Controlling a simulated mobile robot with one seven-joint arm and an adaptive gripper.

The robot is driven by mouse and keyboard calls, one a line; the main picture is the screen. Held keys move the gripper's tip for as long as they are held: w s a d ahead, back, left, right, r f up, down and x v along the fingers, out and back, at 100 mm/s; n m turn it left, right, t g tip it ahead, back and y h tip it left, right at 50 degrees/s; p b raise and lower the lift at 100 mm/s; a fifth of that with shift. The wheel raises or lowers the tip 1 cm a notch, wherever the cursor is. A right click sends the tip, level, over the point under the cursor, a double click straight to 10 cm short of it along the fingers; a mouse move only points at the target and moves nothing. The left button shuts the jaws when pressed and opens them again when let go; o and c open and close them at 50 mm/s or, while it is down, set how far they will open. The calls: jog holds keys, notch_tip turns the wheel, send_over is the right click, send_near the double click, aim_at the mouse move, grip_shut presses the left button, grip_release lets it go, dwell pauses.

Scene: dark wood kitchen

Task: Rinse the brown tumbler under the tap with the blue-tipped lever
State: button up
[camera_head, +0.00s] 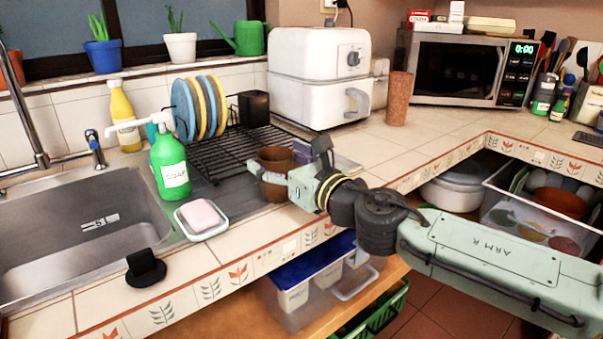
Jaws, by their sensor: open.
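The tap (41,158) stands at the left, its spout rising out of the picture top. The steel sink (150,233) is empty of dishes. A brown cup-like vessel (274,158) stands right of the drainboard, partly hidden by my gripper (290,160). My gripper is open beside it; contact cannot be told. A taller brown speckled tumbler-shaped cylinder (397,99) stands upright on the counter left of the microwave, apart from my gripper.
A green soap bottle (170,163) and a pink soap on a dish (201,215) stand between sink and gripper. A black rack (235,150) with plates is behind. A small black object (146,268) sits at the sink's front edge. Counter before the microwave (465,72) is mostly clear.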

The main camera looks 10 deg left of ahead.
jog(key=b+v, duration=0.1)
jog(key=v, duration=1)
jog(key=shift+b, duration=0.35)
jog(key=shift+a, duration=0.1)
